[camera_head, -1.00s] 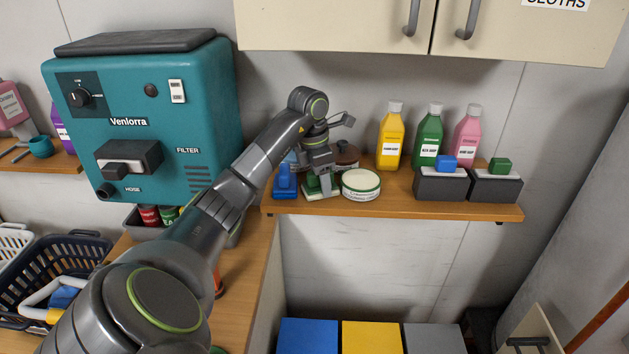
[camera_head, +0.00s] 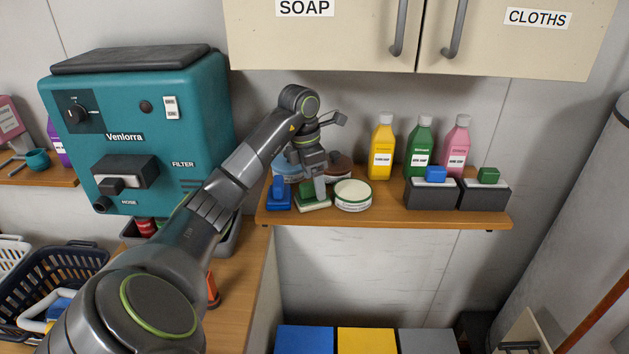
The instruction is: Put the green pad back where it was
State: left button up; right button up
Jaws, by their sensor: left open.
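The green pad (camera_head: 314,206) rests on the wooden shelf (camera_head: 385,214), between a blue pad (camera_head: 279,196) and a round white tin with a green rim (camera_head: 352,196). My left gripper (camera_head: 315,190) is open and points down right over the green pad, with a finger in front of its upper part. Whether the fingers touch the pad cannot be told. The gripper hides much of the pad's top. My right gripper is not in view.
Behind the gripper are a brown round lid (camera_head: 339,166) and a blue item, partly hidden. Yellow (camera_head: 382,147), green (camera_head: 418,147) and pink bottles stand further right, with two dark boxes (camera_head: 431,193) in front. Cupboard doors (camera_head: 318,40) hang above. The teal machine (camera_head: 140,130) stands left.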

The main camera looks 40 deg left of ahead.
aim_at(313, 184)
pick_arm(q)
jog(key=r+p, duration=0.1)
jog(key=r, duration=0.1)
jog(key=shift+s+a+r+p, duration=0.15)
jog(key=shift+a+r+p, duration=0.05)
jog(key=shift+r+p, duration=0.15)
jog(key=shift+s+r+p, duration=0.1)
jog(key=shift+r+p, duration=0.35)
jog(key=shift+r, duration=0.05)
jog(key=shift+f, duration=0.1)
